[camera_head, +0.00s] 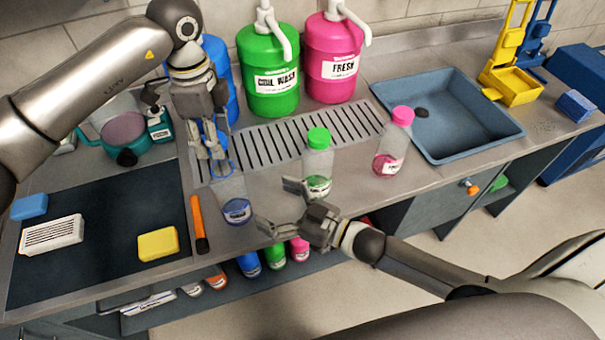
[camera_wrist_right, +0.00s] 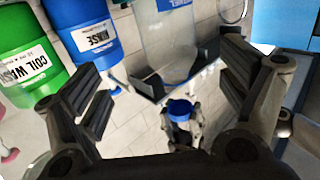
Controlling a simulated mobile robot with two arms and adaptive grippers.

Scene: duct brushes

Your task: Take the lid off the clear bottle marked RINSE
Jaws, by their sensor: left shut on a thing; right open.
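The clear bottle (camera_head: 236,207) with blue liquid stands at the counter's front; its label is too small to read in the head view. My left gripper (camera_head: 216,163) points down over its top, shut on a blue lid (camera_head: 228,169). The lid (camera_wrist_right: 181,108) also shows between the left fingers in the right wrist view. In the right wrist view a clear container (camera_wrist_right: 172,45) with a cropped blue label shows beyond the open fingers.
A green-capped bottle (camera_head: 318,165) stands close behind my right gripper, and a pink-capped bottle (camera_head: 393,145) farther right. Green (camera_head: 270,75) and pink (camera_head: 333,60) jugs stand at the back. An orange-handled tool (camera_head: 198,222) lies left of the bottle. A sink (camera_head: 450,115) is at right.

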